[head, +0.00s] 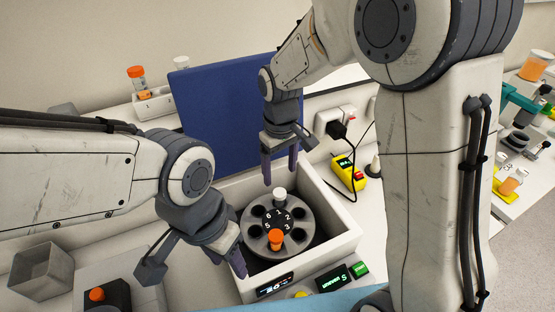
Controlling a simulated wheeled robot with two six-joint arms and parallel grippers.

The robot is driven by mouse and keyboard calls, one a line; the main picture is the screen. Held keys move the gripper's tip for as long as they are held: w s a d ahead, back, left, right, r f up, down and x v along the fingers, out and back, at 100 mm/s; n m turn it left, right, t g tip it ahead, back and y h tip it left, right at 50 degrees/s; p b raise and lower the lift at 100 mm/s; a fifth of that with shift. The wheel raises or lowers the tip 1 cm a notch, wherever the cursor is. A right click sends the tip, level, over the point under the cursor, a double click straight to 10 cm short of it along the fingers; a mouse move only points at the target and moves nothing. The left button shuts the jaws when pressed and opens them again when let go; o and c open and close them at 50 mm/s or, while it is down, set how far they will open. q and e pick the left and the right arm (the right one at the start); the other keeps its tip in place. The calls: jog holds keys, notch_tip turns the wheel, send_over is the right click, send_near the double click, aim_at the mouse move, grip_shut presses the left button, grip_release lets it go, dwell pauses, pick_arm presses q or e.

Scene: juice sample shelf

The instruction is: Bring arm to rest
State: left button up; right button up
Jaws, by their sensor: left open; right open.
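My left gripper (194,268) comes in from the left, open and empty, with its fingers spread at the front left of a white box (343,233). My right gripper (280,175) hangs pointing down over the back of that box, open and with nothing seen between its fingers. A dark numbered rotor (263,222) sits in the box. A white-capped tube (280,195) stands at its back, just below the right fingertips. An orange-capped tube (275,240) stands at its front. My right arm covers much of the right side.
A raised blue lid (215,115) stands behind the box. A rack (155,103) with an orange-capped tube (136,76) is at the back left. A grey open bin (42,272) and an orange button (97,294) are front left. A yellow device (350,173) is right.

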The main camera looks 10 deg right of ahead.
jog(key=shift+s+r, duration=0.1)
jog(key=shift+r, duration=0.1)
pick_arm(q)
notch_tip(320, 180, down, 4)
jog(key=b, duration=0.4)
jog(key=shift+f, duration=0.2)
pick_arm(e)
jog(key=s+a+n+y, duration=0.1)
jog(key=s+a, duration=0.1)
jog(key=s, duration=2)
jog(key=shift+s+a+f, duration=0.2)
jog(key=shift+s+f, duration=0.05)
jog(key=shift+f, duration=0.15)
